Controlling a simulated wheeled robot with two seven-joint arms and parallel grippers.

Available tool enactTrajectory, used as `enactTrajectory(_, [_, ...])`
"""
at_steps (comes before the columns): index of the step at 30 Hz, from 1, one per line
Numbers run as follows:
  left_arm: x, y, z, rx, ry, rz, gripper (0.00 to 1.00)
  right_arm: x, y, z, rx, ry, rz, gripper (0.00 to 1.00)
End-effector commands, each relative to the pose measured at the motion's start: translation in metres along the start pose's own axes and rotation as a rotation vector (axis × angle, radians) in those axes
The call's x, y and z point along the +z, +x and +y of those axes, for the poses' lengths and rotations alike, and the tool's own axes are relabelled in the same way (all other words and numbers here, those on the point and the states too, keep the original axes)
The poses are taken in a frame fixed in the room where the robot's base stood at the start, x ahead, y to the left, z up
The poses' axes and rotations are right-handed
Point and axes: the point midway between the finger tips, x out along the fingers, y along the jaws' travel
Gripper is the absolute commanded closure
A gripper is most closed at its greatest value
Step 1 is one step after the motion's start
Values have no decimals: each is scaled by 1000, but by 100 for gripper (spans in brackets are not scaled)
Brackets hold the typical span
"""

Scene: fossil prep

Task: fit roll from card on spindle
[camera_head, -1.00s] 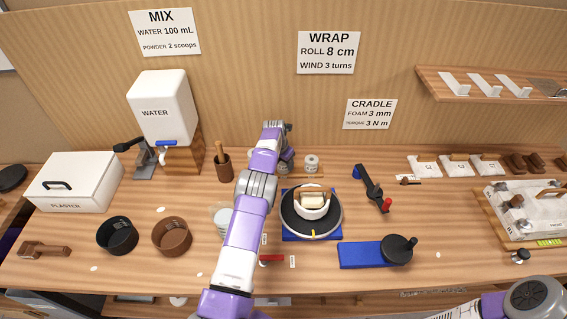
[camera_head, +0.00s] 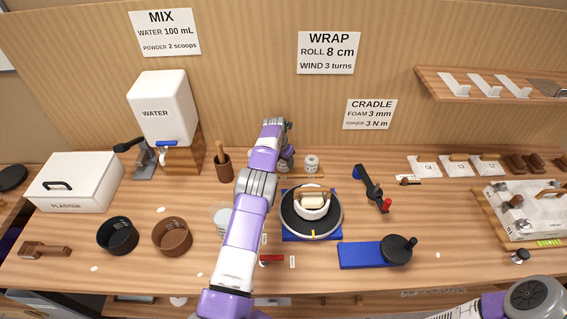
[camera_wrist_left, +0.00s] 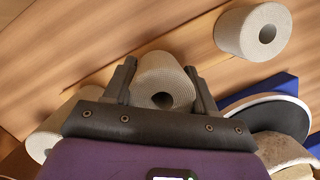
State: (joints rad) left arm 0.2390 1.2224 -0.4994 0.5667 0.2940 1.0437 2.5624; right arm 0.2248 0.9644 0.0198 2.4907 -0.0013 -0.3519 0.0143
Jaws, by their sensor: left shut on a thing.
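The wrap card (camera_head: 329,52) on the back panel reads "ROLL 8 cm, WIND 3 turns". My left gripper (camera_wrist_left: 162,88) is shut on a pale roll (camera_wrist_left: 163,70), one finger on each side, with its dark core hole showing. In the head view my own arm mostly hides this gripper and roll. Another pale roll (camera_head: 311,163) stands just right of them; it also shows in the left wrist view (camera_wrist_left: 238,30). A third pale roll (camera_wrist_left: 42,142) is partly hidden at the left of the wrist view. I cannot tell which part is the spindle. My right gripper is out of view.
A black turntable (camera_head: 289,222) on a blue base bears a white ring-shaped piece in front of the rolls. Bowls (camera_head: 172,237) stand left.

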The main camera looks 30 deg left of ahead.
Motion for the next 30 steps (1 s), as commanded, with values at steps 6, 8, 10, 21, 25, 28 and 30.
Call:
enactTrajectory(6, [1,-3,0,0,0,-1,100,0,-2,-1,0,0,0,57])
enactTrajectory(8, [2,-6,0,0,0,-1,100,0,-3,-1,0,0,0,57])
enactTrajectory(10, [3,-9,0,0,0,-1,100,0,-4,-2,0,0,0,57])
enactTrajectory(21, [7,-27,0,1,0,-1,100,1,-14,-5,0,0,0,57])
enactTrajectory(25, [9,-34,0,1,0,-2,100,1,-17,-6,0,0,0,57])
enactTrajectory(28, [10,-38,0,1,0,-2,100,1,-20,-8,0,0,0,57])
enactTrajectory(30, [11,-42,0,1,0,-2,100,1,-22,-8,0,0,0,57])
